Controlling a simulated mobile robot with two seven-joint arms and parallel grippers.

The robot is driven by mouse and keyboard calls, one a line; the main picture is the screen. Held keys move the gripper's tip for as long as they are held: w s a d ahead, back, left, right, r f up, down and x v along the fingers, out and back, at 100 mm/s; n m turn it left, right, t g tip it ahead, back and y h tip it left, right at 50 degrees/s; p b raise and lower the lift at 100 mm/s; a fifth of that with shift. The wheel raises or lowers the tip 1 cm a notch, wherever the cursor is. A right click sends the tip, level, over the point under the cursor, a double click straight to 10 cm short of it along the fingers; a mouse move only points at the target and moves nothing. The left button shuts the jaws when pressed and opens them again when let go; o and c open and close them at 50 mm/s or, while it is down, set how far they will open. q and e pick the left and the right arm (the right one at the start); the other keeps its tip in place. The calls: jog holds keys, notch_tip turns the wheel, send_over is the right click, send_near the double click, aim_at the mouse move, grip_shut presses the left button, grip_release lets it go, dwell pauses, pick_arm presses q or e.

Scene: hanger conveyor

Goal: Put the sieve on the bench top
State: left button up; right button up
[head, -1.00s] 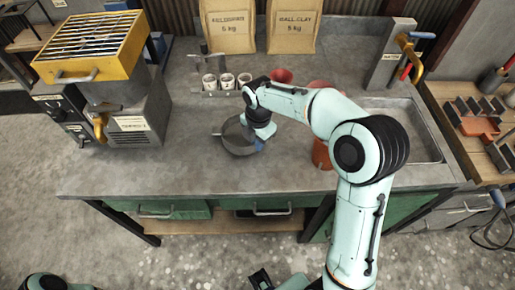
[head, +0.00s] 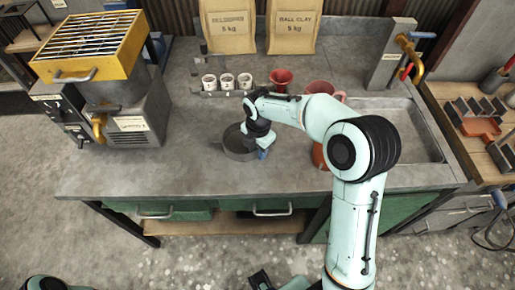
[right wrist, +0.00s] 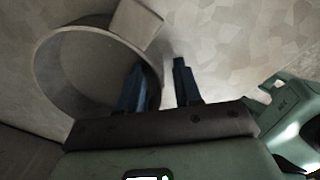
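The sieve (head: 236,146) is a round grey ring-shaped pan, standing level on the grey bench top (head: 170,175) near its middle. A small tab sticks out from its rim. My right gripper (head: 263,153) is at the sieve's right side, low over the bench. In the right wrist view the sieve (right wrist: 42,65) is at the left, and the right gripper's (right wrist: 158,80) blue fingers are apart. One finger is over the inside of the ring and the other is outside it, with a gap beside the wall.
Three white cups (head: 227,82) in a rack, a red funnel (head: 281,80) and a partly hidden terracotta jug (head: 320,88) stand behind. A yellow-topped machine (head: 90,45) is at left, a sink (head: 410,125) at right. The bench's front left is clear.

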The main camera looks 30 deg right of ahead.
notch_tip(320, 180, up, 12)
jog(key=p, duration=0.1)
jog(key=shift+s+r+p, duration=0.15)
jog(key=shift+r+p, duration=0.05)
jog(key=shift+p, duration=0.15)
jog(key=shift+f, duration=0.1)
dwell(0.4)
